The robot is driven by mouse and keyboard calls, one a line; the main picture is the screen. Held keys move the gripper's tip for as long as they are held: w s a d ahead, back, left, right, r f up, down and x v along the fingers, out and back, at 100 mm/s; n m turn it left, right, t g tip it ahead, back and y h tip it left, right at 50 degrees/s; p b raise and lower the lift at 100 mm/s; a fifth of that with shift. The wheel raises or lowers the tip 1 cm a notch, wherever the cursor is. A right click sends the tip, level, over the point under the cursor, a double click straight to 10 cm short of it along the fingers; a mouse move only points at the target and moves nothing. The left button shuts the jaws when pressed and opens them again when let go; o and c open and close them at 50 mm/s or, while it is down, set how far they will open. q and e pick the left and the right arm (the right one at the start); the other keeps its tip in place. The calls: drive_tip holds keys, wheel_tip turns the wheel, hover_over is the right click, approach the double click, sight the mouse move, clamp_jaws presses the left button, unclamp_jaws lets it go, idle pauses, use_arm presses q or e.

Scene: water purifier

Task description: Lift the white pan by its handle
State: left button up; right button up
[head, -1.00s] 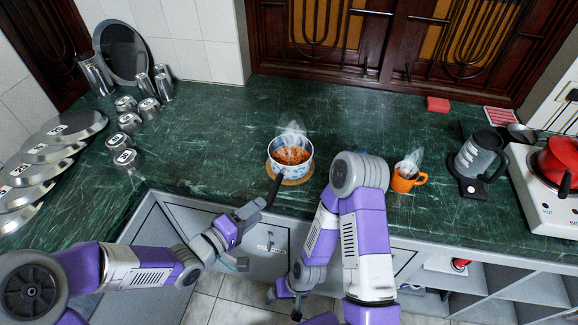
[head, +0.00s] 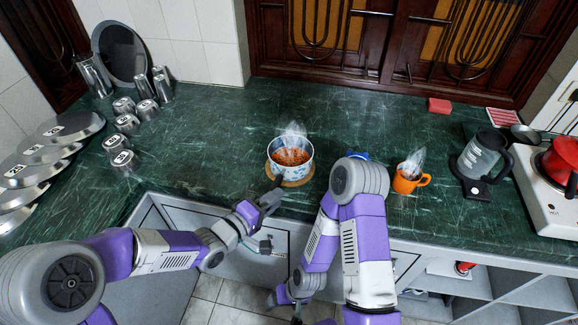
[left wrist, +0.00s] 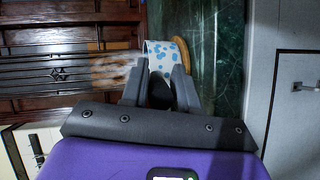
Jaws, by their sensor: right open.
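The white pan (head: 290,158) has a blue pattern and steaming orange-red food inside. It rests on a round wooden trivet (head: 297,181) on the green counter. Its dark handle (head: 276,183) points toward me. My left gripper (head: 268,198) is at the handle. In the left wrist view, its two fingers (left wrist: 160,75) stand apart on either side of the dark handle (left wrist: 160,93), with the pan (left wrist: 168,52) just beyond. Whether the fingers touch the handle is hard to see. My right gripper (head: 284,305) hangs low before the cabinets, open and empty.
A steaming orange mug (head: 408,180) and a grey kettle (head: 480,155) stand to the right. A red pot (head: 563,160) sits on a white stove (head: 545,200). Metal canisters (head: 122,158) and numbered discs (head: 45,150) are on the left. The counter behind the pan is clear.

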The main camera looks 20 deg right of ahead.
use_arm(q)
clamp_jaws()
drive_tip(key=shift+r, duration=0.1)
drive_tip(key=shift+r, duration=0.1)
drive_tip(key=shift+r+p, duration=2.25)
drive_tip(key=shift+r, duration=2.6)
drive_tip(key=shift+r, duration=0.1)
wheel_tip(320, 180, up, 3)
drive_tip(key=p, duration=0.3)
